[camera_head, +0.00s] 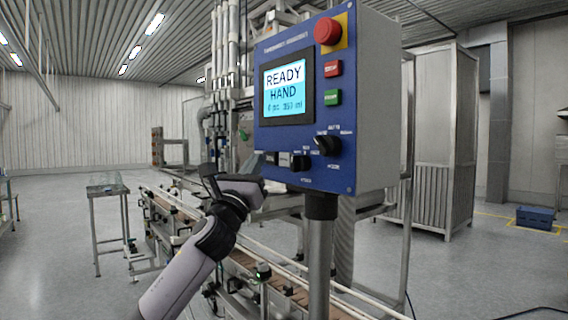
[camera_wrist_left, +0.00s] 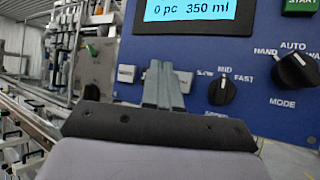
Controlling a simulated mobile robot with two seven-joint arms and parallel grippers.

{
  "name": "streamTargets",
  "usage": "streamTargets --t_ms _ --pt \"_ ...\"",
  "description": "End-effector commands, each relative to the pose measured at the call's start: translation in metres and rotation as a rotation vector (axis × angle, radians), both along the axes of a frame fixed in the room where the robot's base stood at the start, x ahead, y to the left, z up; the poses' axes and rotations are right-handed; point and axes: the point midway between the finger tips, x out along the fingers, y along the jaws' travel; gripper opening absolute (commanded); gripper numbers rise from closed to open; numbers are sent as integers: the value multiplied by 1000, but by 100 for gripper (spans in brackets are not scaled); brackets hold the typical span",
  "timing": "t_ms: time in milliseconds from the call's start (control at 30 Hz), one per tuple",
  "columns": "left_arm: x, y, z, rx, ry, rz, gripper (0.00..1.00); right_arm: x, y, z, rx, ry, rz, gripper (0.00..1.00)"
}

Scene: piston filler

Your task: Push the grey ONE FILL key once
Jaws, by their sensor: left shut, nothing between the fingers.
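The blue control panel (camera_head: 300,125) carries a lit screen (camera_head: 284,88) reading READY, HAND and 350 ml. In the left wrist view two small grey keys show low on the panel, a left one (camera_wrist_left: 126,74) and a right one (camera_wrist_left: 185,81). Their labels are too blurred to read, so I cannot tell which is ONE FILL. My left gripper (camera_head: 259,160) is shut and empty at the panel's lower left. In the left wrist view its fingers (camera_wrist_left: 160,67) point at the panel between the two keys, partly covering the right one. I cannot tell whether they touch. My right gripper is out of view.
Right of the keys are a speed knob (camera_wrist_left: 222,91) and a mode knob (camera_wrist_left: 297,69). Above them are a green key (camera_head: 333,97), a red key (camera_head: 333,69) and a red mushroom button (camera_head: 327,31). A conveyor (camera_head: 270,278) runs below the panel.

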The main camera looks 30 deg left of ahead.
Motion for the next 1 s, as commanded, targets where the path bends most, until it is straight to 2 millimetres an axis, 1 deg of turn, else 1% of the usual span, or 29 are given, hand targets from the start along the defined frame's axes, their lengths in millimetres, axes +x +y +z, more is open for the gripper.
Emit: streamTargets --t_ms 33,100,200,400,1000 --pt "7 -4 -2 -2 0 -2 0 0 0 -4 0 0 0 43" --pt "16 -9 -1 -2 0 -4 0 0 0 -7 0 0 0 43" --pt "25 -11 -1 -2 -1 0 0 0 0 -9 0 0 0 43" --pt "36 -16 0 1 0 -2 0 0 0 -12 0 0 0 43" --pt "38 -17 0 1 0 -2 0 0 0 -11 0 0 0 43"
